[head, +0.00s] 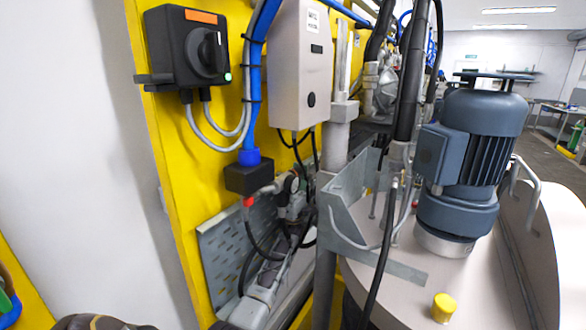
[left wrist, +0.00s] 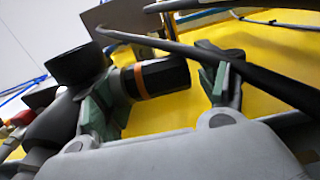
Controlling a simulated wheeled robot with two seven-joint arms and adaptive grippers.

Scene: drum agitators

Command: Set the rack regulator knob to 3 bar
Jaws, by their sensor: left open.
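In the left wrist view a black knob (left wrist: 160,76) with an orange band sits between the green-padded fingers of my left gripper (left wrist: 165,82). I take it for the regulator knob. The gripper is open around it. The right-hand finger stands clear of the knob; whether the left-hand finger touches it I cannot tell. No scale or pressure reading is legible. In the head view the small fittings (head: 292,188) low on the yellow panel are crowded with hoses and grey parts, so knob and left gripper are hard to tell apart there. My right gripper is not in view.
A black rotary switch box (head: 187,48) and a light grey box (head: 300,65) hang above. A blue-grey motor (head: 470,145) stands on a pale drum lid (head: 410,290) at right. A dark hose (left wrist: 215,62) crosses near the fingers.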

